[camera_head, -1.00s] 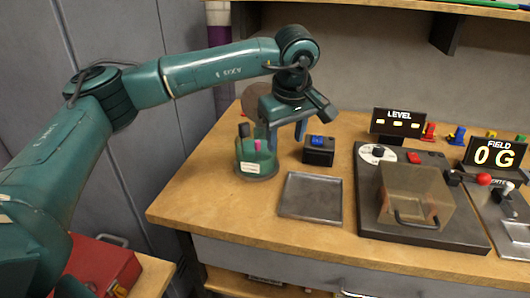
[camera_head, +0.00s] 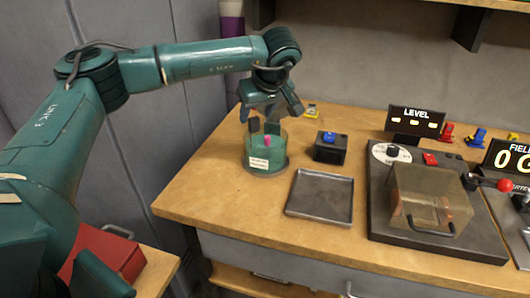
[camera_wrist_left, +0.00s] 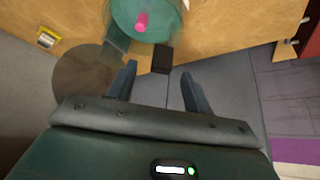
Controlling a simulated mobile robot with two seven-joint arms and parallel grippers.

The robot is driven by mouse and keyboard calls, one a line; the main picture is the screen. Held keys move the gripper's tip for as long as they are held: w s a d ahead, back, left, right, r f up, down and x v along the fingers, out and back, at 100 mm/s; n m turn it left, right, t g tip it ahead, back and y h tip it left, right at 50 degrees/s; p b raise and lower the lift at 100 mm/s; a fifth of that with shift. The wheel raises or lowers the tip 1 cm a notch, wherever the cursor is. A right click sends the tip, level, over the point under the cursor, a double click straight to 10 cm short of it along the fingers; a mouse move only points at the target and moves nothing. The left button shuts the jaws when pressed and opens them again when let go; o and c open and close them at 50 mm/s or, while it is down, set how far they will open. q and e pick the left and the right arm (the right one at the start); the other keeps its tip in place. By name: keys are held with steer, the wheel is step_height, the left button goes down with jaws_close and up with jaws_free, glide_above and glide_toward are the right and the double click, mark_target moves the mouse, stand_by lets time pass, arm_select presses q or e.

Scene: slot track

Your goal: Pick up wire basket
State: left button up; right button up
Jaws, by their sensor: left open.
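I cannot make out a wire basket in either view. My left gripper (camera_head: 270,112) is open and empty, with its fingers pointing down beside the top of a clear green labelled cup (camera_head: 266,162). In the left wrist view, the gripper (camera_wrist_left: 158,72) shows its two fingers spread apart, with the cup (camera_wrist_left: 122,14) beyond them. The cup holds a pink piece (camera_head: 267,142), and dark pieces show at its top. A dark block (camera_wrist_left: 163,58) shows between and beyond the fingertips in the wrist view. My right gripper is not in view.
A black box with a blue button (camera_head: 330,147) and an empty grey tray (camera_head: 320,215) stand right of the cup. A device with a clear cover (camera_head: 430,195) is farther right. A small yellow item (camera_head: 311,110) lies behind. A red case (camera_head: 105,250) sits lower left.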

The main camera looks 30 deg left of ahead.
mark_target(254, 118)
arm_select(q)
steer(key=x, duration=0.3)
steer(key=shift+w+a+f, duration=0.1)
steer(key=shift+a+f, duration=0.05)
steer(key=shift+f, duration=0.15)
jaws_close()
stand_by(0.3)
